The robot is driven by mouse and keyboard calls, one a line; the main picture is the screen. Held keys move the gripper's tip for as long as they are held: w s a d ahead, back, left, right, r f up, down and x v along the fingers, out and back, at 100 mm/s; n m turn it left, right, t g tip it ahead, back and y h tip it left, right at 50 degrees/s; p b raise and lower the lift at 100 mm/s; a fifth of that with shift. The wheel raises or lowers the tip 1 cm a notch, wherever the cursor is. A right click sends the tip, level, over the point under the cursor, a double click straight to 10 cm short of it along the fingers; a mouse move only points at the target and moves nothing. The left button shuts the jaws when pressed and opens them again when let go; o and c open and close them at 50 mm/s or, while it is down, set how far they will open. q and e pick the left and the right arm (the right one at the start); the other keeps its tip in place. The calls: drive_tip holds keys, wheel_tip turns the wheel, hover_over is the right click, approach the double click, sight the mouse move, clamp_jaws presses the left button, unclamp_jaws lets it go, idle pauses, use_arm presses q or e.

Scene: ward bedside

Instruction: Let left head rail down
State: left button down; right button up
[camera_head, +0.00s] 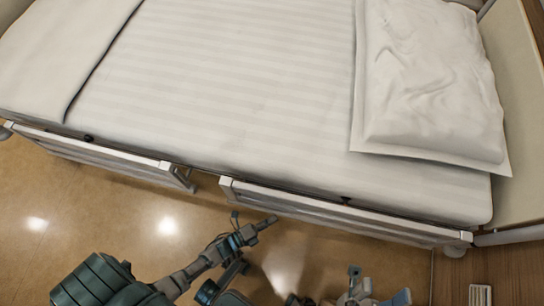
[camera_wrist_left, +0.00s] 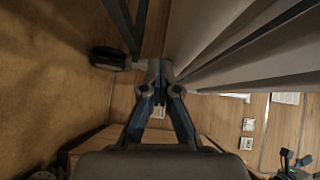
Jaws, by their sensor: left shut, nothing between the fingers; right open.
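The head rail (camera_head: 330,212) is a long white-grey side rail along the near side of the bed, beside the pillow end. It stands close to mattress height, with a small dark part (camera_head: 346,200) at its top edge. My left gripper (camera_head: 272,220) is shut and empty, just in front of the rail near its left end. In the left wrist view the closed fingertips (camera_wrist_left: 160,75) are beside long grey rail bars (camera_wrist_left: 235,50); contact cannot be told. My right gripper (camera_head: 378,290) is open at the bottom edge, below the rail and partly cut off.
A second, foot-end rail (camera_head: 100,152) lies to the left, with a gap between the rails. A white pillow (camera_head: 425,85) lies on the mattress (camera_head: 230,80). The headboard (camera_head: 525,110) is at the right. Open floor (camera_head: 60,220) is at the lower left.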

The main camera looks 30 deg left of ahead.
use_arm(q)
drive_tip(key=shift+w+a+r, duration=0.15)
drive_tip(key=shift+w+r, duration=0.25)
drive_tip(key=shift+w, duration=0.1)
drive_tip(key=f+v, duration=0.1)
drive_tip(key=v, duration=1.1)
drive_tip(key=shift+s, duration=0.45)
drive_tip(key=shift+s, duration=0.1)
